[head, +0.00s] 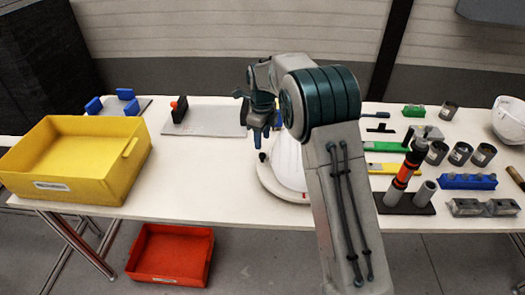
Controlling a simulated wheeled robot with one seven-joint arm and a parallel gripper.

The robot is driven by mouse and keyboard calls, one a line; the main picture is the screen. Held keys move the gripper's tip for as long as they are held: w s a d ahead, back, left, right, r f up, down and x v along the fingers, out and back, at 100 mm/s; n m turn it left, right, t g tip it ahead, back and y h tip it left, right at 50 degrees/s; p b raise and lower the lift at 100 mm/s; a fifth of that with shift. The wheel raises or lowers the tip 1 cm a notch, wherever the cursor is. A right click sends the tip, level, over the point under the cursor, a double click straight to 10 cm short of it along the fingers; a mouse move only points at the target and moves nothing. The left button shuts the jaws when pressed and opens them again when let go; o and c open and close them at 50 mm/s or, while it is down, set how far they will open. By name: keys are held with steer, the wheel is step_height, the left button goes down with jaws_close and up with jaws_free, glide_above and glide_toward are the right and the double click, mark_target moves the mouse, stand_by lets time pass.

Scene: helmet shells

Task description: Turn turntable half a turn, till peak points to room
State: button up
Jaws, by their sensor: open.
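The turntable (270,181) is a pale round disc near the table's front edge, partly hidden behind my arm. A white helmet shell (287,165) sits on it, its right part hidden by my arm. I cannot tell which way its peak points. A small dark knob (262,157) stands at the turntable's left rim. My gripper (257,142) is open, fingers pointing down, above and close to the knob at the shell's left. I cannot tell whether it touches anything.
A yellow bin (72,187) stands on the left of the white table (190,180), with a red bin (168,270) below. Several fixtures, cups and an orange-black tool (405,172) crowd the right. Another white shell (509,122) is far right.

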mark_target(262, 154)
step_height(262, 154, down, 7)
steer(key=shift+r+p, duration=0.2)
steer(key=shift+p, duration=0.1)
jaws_close()
